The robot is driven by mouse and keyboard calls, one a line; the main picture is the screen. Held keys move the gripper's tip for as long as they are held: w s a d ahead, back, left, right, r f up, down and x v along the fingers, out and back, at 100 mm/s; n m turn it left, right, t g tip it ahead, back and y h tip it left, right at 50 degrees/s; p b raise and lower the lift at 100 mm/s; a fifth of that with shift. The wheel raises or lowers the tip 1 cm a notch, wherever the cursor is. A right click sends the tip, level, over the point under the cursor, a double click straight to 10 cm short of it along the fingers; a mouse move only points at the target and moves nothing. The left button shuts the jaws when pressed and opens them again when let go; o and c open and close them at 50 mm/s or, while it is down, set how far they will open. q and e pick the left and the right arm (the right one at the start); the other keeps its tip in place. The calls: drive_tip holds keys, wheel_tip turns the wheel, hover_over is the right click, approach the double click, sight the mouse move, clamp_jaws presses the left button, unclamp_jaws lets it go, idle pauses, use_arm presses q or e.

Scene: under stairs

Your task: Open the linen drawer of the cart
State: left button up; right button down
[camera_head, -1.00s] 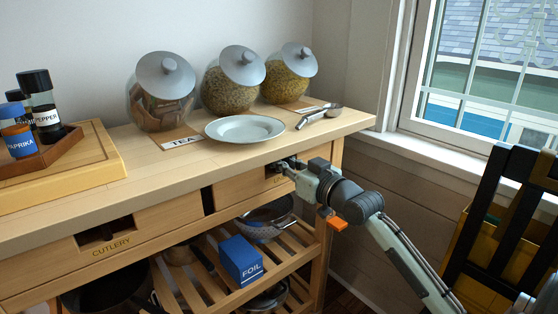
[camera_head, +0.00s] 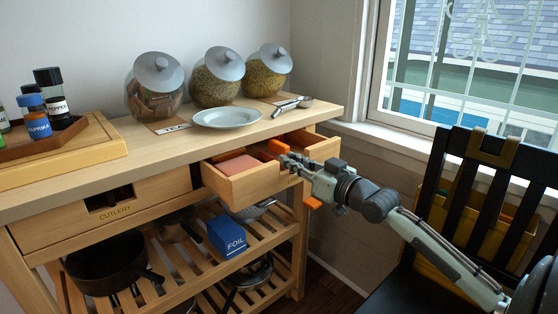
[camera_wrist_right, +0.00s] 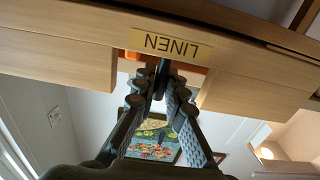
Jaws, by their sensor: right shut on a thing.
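The wooden cart (camera_head: 60,185) stands at the left and middle of the head view. Its linen drawer (camera_head: 250,183) is pulled out, with a folded pinkish-red cloth (camera_head: 238,166) and an orange item inside. My right gripper (camera_head: 287,163) is shut on the drawer front at its cut-out. In the right wrist view my right gripper (camera_wrist_right: 163,88) is at the cut-out beside the LINEN label (camera_wrist_right: 171,45), which appears upside down. The fingers hide part of the front edge. The cutlery drawer (camera_head: 125,205) to the left is closed. My left gripper is not in view.
Glass jars (camera_head: 217,80), a plate (camera_head: 228,117) and spoons stand on the cart top. A blue foil box (camera_head: 227,237) and pans (camera_head: 105,265) are on the slatted shelf. A black chair (camera_head: 470,190) stands at the right, near my right arm.

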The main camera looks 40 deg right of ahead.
use_arm(q)
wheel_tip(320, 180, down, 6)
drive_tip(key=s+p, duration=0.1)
drive_tip(key=p, duration=0.1)
use_arm(e)
drive_tip(key=s, duration=1)
drive_tip(key=shift+s+d, duration=0.2)
drive_tip(key=shift+d, duration=0.2)
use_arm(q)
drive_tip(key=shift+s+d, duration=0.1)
use_arm(e)
drive_tip(key=c, duration=1.6)
unclamp_jaws()
drive_tip(key=shift+o, duration=0.2)
drive_tip(key=s, duration=0.7)
drive_tip(key=shift+s+d, duration=0.25)
drive_tip(key=shift+d, duration=0.05)
drive_tip(key=shift+w, duration=0.1)
